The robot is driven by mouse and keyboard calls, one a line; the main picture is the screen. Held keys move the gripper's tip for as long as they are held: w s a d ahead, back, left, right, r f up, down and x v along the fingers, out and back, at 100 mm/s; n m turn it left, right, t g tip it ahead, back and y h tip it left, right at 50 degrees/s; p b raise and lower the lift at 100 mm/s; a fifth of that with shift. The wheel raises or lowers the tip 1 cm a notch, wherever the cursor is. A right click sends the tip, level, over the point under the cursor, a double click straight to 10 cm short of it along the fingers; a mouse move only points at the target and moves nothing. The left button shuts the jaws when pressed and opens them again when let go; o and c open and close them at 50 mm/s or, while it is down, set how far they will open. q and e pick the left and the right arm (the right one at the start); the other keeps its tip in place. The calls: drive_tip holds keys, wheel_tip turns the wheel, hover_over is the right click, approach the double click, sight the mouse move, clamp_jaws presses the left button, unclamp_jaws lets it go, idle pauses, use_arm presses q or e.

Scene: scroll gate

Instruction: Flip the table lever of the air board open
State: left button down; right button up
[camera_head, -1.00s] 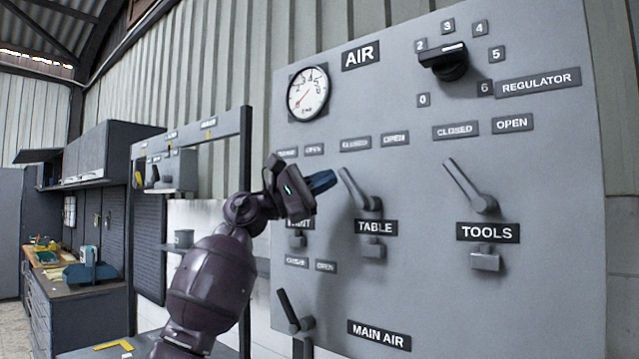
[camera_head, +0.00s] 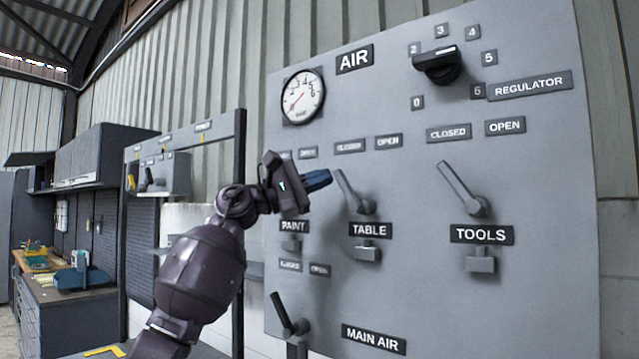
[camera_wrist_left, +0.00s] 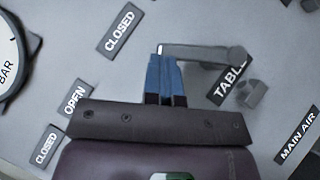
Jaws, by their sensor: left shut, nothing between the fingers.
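The grey air board (camera_head: 420,290) fills the right of the head view. Its table lever (camera_head: 354,193) is a grey handle above the TABLE label (camera_head: 370,230), tilted up and left toward the CLOSED label (camera_head: 349,147); OPEN (camera_head: 388,141) is to the right. My left gripper (camera_head: 328,180) is shut and empty, its blue fingertips just left of the lever. In the wrist view the blue fingers (camera_wrist_left: 165,75) reach the free end of the table lever (camera_wrist_left: 200,52); I cannot tell if they touch. My right gripper is not in view.
The tools lever (camera_head: 464,188) stands to the right, also tilted toward CLOSED. The main air lever (camera_head: 287,315) is below left. A pressure gauge (camera_head: 303,96) and regulator knob (camera_head: 440,65) are above. My left arm hides the paint lever.

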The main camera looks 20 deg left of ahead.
use_arm(q)
drive_tip(key=s+d+r+m+g+y+p, duration=0.3)
drive_tip(key=d+m+y, duration=0.2)
drive_tip(key=d+m, duration=0.2)
drive_tip(key=shift+d+m+g+y+p, duration=0.35)
drive_tip(key=shift+d+m+g+y, duration=0.05)
drive_tip(key=shift+d, duration=0.25)
idle(0.3)
idle(0.5)
